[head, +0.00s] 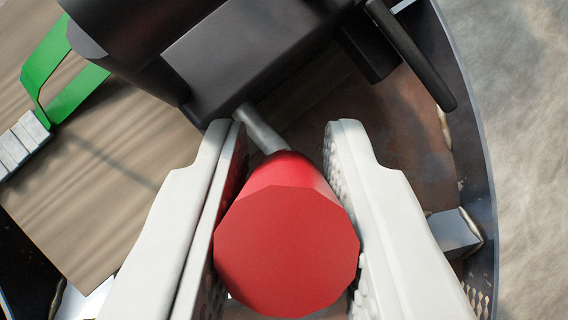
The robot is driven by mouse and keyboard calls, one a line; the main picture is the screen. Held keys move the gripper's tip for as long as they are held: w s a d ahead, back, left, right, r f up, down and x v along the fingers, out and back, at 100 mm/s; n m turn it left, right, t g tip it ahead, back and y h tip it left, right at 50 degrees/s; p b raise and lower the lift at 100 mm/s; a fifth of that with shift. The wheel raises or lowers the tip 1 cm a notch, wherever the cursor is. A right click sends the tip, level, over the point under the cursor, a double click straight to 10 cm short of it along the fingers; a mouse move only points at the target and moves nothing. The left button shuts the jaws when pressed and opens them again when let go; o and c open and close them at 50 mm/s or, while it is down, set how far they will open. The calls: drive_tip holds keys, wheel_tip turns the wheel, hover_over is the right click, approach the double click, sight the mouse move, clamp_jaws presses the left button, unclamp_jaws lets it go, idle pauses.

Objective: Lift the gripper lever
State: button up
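A red lever knob (286,250) on a short grey metal rod (260,130) fills the lower middle of the head view. The rod runs up and left to a black mechanism (255,55). My gripper (286,135) has its two white fingers on either side of the knob. The knob's left side lies close against the left finger, and its right side is at or very near the right finger. I cannot tell whether both fingers press on it.
A curved dark steel rim (480,160) runs down the right, with grey floor (530,130) beyond. A black bar (412,55) juts out at upper right. A small metal block (455,232) sits inside the rim. A wooden board (110,190) and green bracket (50,60) lie left.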

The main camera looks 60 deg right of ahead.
drive_tip(key=o, duration=0.4)
drive_tip(key=shift+r, duration=0.1)
drive_tip(key=shift+o, duration=0.2)
drive_tip(key=shift+d, duration=0.1)
drive_tip(key=v, duration=1.7)
drive_tip(key=shift+s+r, duration=0.1)
